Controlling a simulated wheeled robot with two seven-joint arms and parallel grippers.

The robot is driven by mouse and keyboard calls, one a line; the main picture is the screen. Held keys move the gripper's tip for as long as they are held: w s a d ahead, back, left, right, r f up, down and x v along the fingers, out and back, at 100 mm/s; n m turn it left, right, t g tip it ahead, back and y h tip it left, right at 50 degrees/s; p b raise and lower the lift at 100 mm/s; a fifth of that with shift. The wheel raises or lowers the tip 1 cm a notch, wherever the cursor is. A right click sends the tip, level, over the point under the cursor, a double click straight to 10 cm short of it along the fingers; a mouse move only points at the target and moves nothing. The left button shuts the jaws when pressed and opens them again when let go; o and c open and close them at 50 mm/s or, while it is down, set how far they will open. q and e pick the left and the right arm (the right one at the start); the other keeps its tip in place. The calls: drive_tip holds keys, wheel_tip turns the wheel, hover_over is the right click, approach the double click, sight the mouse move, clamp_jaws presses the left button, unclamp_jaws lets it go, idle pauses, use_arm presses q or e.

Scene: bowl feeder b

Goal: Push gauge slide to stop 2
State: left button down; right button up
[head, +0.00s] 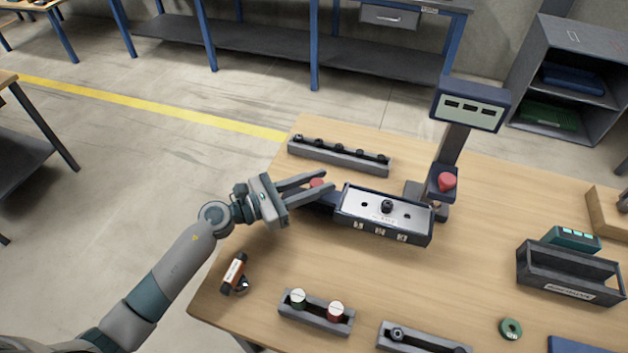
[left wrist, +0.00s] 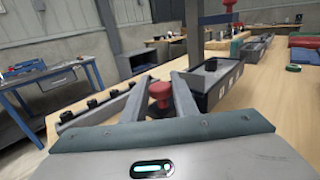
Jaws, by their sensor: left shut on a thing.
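The gauge (head: 385,213) is a dark box with a pale top plate on the wooden table; a black knob (head: 387,206) stands near the middle of the plate. Its front carries small numbered labels, too small to read surely. A red knob (head: 317,183) is at the gauge's left end. My left gripper (head: 328,186) reaches in from the left with its fingers around this knob, shut on it. In the left wrist view the red knob (left wrist: 160,92) sits between the two fingers, with the gauge box (left wrist: 213,82) just beyond to the right. My right gripper is out of view.
A rail with several black pegs (head: 338,157) lies behind the gauge. A display post (head: 468,107) with a red button (head: 446,182) stands at its right. A two-part holder (head: 316,312), a grey tray (head: 571,277) and a green ring (head: 510,328) lie in front and right.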

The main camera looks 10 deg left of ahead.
use_arm(q)
drive_tip(key=c, duration=1.5)
unclamp_jaws()
drive_tip(key=shift+c, duration=0.2)
drive_tip(key=shift+o, duration=0.5)
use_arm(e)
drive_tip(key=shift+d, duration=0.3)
use_arm(q)
drive_tip(key=shift+a, duration=0.15)
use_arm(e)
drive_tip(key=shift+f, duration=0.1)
use_arm(q)
drive_tip(key=shift+s+a+f+b, duration=0.1)
drive_tip(key=shift+s+a+b, duration=0.25)
drive_tip(key=shift+a, duration=0.1)
drive_tip(key=b+v, duration=0.7)
drive_tip(key=v, duration=0.9)
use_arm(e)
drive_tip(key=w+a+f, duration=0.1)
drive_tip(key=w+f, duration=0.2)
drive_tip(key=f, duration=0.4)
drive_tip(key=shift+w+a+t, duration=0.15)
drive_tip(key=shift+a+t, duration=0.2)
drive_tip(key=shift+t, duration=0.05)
